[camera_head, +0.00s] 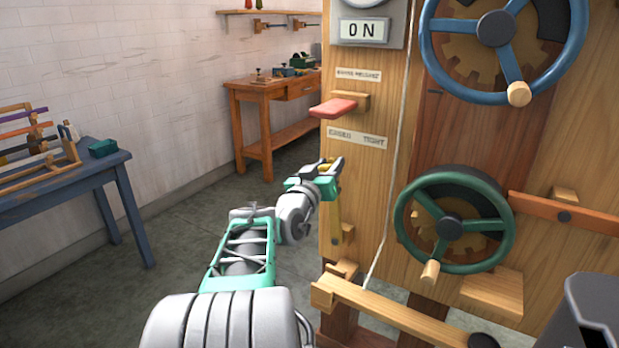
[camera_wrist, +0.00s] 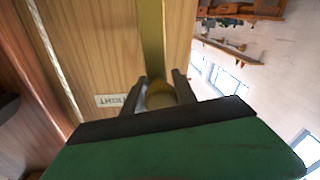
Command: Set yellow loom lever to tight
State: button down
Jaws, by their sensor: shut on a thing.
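The yellow lever (camera_head: 335,213) stands nearly upright on the left part of the wooden loom front. Its top is beneath the left, loose end of a white label plate (camera_head: 357,138) whose right end reads tight. My gripper (camera_head: 328,166) is shut on the lever's upper end and partly hides it in the head view. In the wrist view the lever's shaft (camera_wrist: 152,40) runs away from between my two fingers (camera_wrist: 160,85), with its rounded end between them. The tight part of the plate (camera_wrist: 108,100) lies left of the fingers there.
A red lever (camera_head: 335,108) juts out above my gripper. A green handwheel (camera_head: 455,222) and a blue handwheel (camera_head: 506,75) stand to the right. A wooden bar (camera_head: 385,312) sticks out below. A blue table (camera_head: 75,172) and a wooden bench (camera_head: 262,95) stand left and behind.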

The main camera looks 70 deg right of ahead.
jog(key=shift+s+a+f+m+g+b, duration=0.15)
jog(key=shift+s+a+f+m+b, duration=0.15)
jog(key=shift+s+m+b, duration=1.15)
jog(key=shift+s+a+f+m+g+b, duration=0.1)
jog(key=shift+s+a+f+m+b, duration=0.35)
jog(key=shift+s+b, duration=1.15)
jog(key=shift+s+a+f+m+g+b, duration=0.15)
jog(key=shift+s+m+b, duration=0.8)
jog(key=shift+s, duration=1.3)
jog(key=shift+f, duration=0.1)
jog(key=c, duration=1)
grip_release()
jog(key=shift+s+h, duration=0.1)
jog(key=shift+h, duration=0.2)
jog(key=shift+c, duration=0.2)
jog(key=a+b, duration=0.4)
jog(key=a, duration=0.3)
jog(key=shift+w+a+f, duration=0.3)
jog(key=shift+a, duration=0.05)
